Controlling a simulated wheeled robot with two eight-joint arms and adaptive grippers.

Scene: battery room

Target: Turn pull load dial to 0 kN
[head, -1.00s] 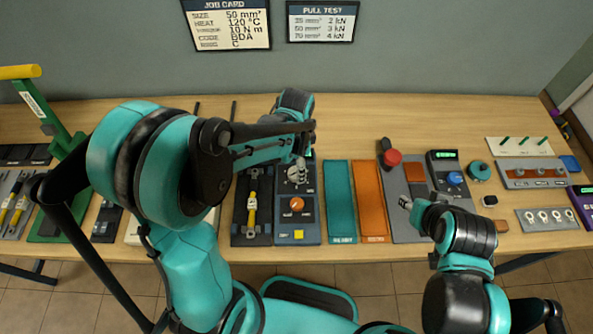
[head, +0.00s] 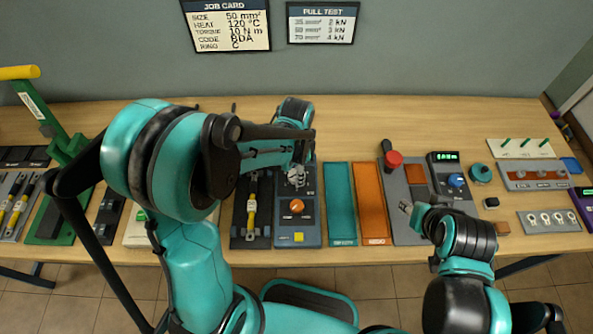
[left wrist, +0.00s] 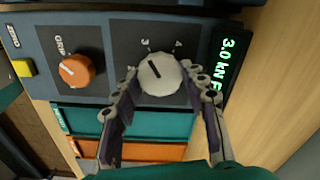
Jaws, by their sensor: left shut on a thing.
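The pull load dial is a pale grey round knob with a dark pointer line (left wrist: 162,74), marked with numbers including 3 and 4. Beside it in the left wrist view, the green display (left wrist: 227,62) reads 3.0 kN. My left gripper (left wrist: 160,84) is shut on the dial, with one finger on each side. In the head view the dial (head: 297,175) sits at the back of the blue-grey pull tester (head: 313,217), and my left gripper (head: 299,160) reaches it from above. My arm hides the display there. My right gripper (head: 409,208) hangs over a grey panel, apart from the dial.
An orange knob (head: 297,206) and yellow button (head: 299,237) are on the same unit. A teal tray (head: 340,200) and an orange tray (head: 373,200) lie to its right. A red knob (head: 393,159) stands further right. A pull test chart (head: 321,22) hangs on the wall.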

